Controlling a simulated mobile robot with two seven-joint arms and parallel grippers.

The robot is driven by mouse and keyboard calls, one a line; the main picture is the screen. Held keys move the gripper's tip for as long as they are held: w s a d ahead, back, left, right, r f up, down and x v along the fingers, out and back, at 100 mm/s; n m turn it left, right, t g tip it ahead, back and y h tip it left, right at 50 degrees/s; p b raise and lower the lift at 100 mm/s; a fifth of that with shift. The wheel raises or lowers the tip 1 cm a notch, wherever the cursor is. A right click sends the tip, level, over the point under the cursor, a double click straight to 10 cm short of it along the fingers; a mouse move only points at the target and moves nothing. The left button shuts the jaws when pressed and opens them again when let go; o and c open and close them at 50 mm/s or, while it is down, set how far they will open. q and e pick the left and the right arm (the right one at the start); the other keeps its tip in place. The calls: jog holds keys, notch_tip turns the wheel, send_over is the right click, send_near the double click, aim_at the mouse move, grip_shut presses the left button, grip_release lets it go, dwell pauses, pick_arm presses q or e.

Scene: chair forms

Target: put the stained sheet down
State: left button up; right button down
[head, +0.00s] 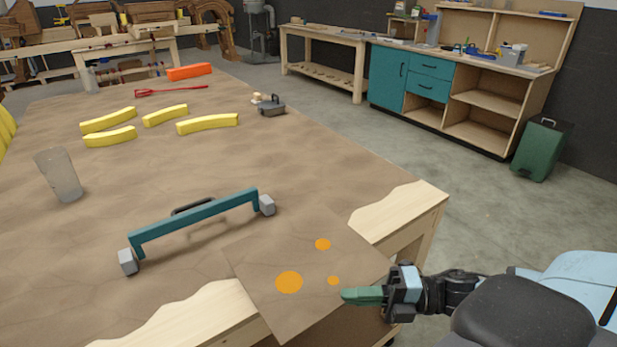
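The stained sheet (262,257) is a thin brown square with three orange spots. It is at the near edge of the table, in the lower middle of the head view, and part of it reaches out past the wooden edge. My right gripper (350,296) comes in from the right, its green fingers closed on the sheet's right edge. Whether the sheet's far part touches the table top is hard to tell. My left gripper is not in view.
Several yellow curved pieces (208,124), a translucent cup-like piece (60,175), a grey-handled block (271,106) and an orange block (189,72) lie farther back.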

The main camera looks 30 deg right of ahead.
aim_at(328, 307)
jog(key=shift+a, duration=0.15)
